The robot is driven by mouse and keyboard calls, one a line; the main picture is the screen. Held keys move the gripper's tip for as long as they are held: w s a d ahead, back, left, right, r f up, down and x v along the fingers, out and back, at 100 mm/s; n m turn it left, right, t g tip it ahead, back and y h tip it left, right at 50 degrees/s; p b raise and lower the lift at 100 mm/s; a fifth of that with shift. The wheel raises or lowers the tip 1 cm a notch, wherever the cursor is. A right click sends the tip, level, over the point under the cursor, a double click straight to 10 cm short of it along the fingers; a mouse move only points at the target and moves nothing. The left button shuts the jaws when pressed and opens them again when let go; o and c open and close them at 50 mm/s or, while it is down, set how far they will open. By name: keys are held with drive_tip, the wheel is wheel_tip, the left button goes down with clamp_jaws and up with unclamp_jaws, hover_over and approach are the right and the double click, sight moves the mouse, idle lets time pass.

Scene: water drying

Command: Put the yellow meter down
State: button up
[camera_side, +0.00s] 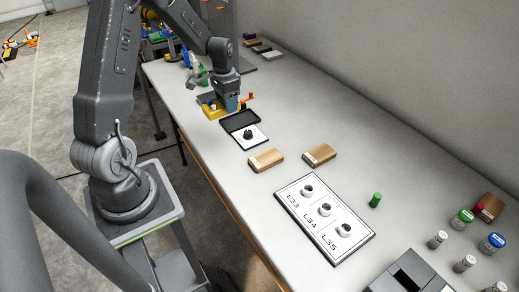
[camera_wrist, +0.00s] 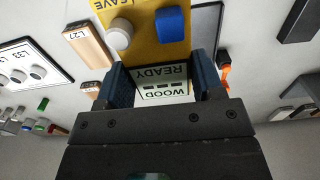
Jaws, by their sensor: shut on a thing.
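The yellow meter (camera_wrist: 150,40) is between the fingers of my gripper (camera_wrist: 168,85) in the wrist view. Its screen shows "READY" and "WOOD", and a grey knob and a blue part sit on its yellow face. In the side view the yellow meter (camera_side: 209,108) is under my gripper (camera_side: 228,104), low over the table's far part, beside the black tray. My gripper is shut on the meter. I cannot tell whether the meter touches the table.
An open black case (camera_side: 240,120) with a white card lies just in front. Wooden blocks (camera_side: 266,160) (camera_side: 319,154) and a board (camera_side: 324,218) marked L33, L34 and L35 lie nearer. Several jars (camera_side: 492,242) stand at the right.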

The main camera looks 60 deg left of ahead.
drive_tip(key=d, duration=0.8)
hover_over(269, 156)
wheel_tip(269, 156, down, 6)
drive_tip(key=shift+a+f, duration=0.15)
drive_tip(key=shift+f, duration=2.15)
drive_tip(key=shift+f, duration=0.1)
drive_tip(key=o, duration=1.1)
drive_tip(key=shift+f, duration=0.1)
